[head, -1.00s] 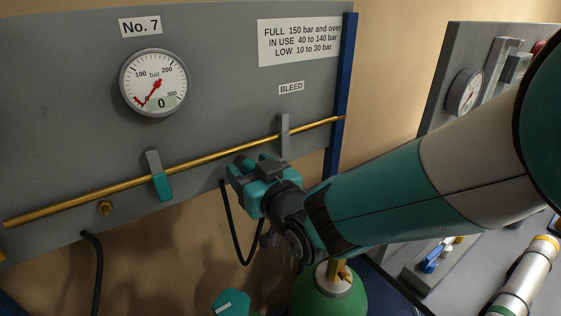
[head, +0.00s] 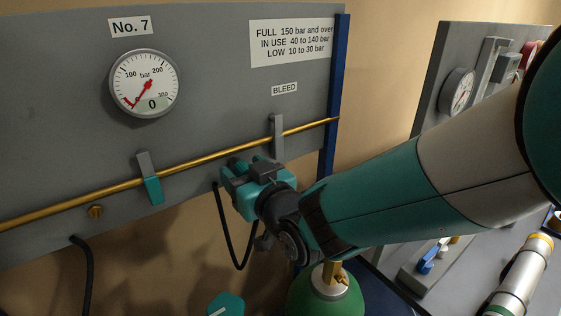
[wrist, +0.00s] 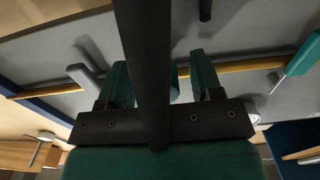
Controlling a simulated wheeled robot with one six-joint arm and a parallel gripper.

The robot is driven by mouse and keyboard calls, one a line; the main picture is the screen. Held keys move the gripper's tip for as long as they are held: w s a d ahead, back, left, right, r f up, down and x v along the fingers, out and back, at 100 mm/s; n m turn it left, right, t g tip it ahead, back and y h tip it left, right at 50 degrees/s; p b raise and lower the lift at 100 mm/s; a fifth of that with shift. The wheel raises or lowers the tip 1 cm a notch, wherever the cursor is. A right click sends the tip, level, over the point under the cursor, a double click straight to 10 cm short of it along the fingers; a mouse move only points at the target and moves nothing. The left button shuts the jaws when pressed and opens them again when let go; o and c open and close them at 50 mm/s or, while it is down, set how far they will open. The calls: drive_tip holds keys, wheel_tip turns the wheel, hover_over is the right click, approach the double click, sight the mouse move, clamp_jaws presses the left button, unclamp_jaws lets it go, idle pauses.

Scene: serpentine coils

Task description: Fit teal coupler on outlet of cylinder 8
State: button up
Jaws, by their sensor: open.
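I cannot clearly pick out the teal coupler. A teal faceted piece with a white mark (head: 226,304) is cut by the bottom edge of the head view, and I cannot tell if it is the coupler. A green cylinder (head: 318,297) with a brass valve (head: 335,275) stands below my forearm; no number shows on it. My gripper (head: 249,168) is open in front of the panel, near the brass pipe (head: 207,161). In the wrist view a dark bar hides much of the space between the fingers of my gripper (wrist: 158,62). I see nothing held.
The grey panel (head: 60,130) carries gauge No. 7 (head: 144,83), reading 0, and a teal-tipped lever (head: 153,190). A grey lever (head: 277,135) is under the BLEED label. A black hose (head: 224,225) hangs beside my gripper. A silver cylinder (head: 519,282) lies at the right.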

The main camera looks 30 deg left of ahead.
drive_tip(key=shift+c, duration=0.4)
clamp_jaws()
drive_tip(key=shift+b+v, duration=1)
drive_tip(key=shift+v, duration=1.4)
drive_tip(key=shift+w, duration=0.1)
